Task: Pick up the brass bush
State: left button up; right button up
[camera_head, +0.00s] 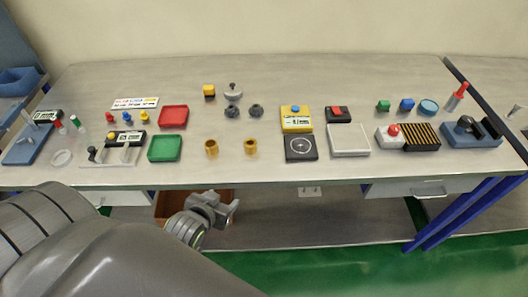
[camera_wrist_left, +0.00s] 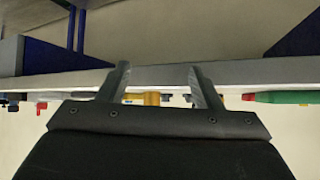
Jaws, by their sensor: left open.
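Two brass bushes stand upright near the front edge of the workbench in the head view, the left one (camera_head: 211,148) and the right one (camera_head: 250,145), a short gap apart. My left gripper (camera_head: 228,211) is in front of and below the bench edge, apart from both bushes. In the left wrist view its two fingers (camera_wrist_left: 163,82) are spread with nothing held between them. A yellow-brown shape (camera_wrist_left: 152,98), likely brass, shows beyond the bench edge between the fingers; I cannot tell which bush it is. My right gripper is not in view.
A green tray (camera_head: 165,149) and a red tray (camera_head: 173,117) lie left of the bushes. Dark grey fittings (camera_head: 232,111) stand behind them. A black square plate (camera_head: 301,148) lies to the right. The bench front edge (camera_head: 270,181) lies between my gripper and the bushes.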

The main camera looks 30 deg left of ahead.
pick_arm(q)
notch_tip(320, 180, up, 8)
jog(key=w+t, duration=0.3)
jog(key=p, duration=0.3)
send_near(248, 148)
jog(key=x, duration=0.6)
jog(key=shift+d+f, duration=0.15)
jog(key=shift+f, duration=0.25)
jog(key=shift+w, duration=0.45)
jog(key=shift+a+p+x, duration=0.2)
jog(key=shift+p+x, duration=0.55)
jog(key=shift+x, duration=1.45)
jog(key=shift+r, duration=0.2)
jog(key=shift+r, duration=0.1)
jog(key=c, duration=1.2)
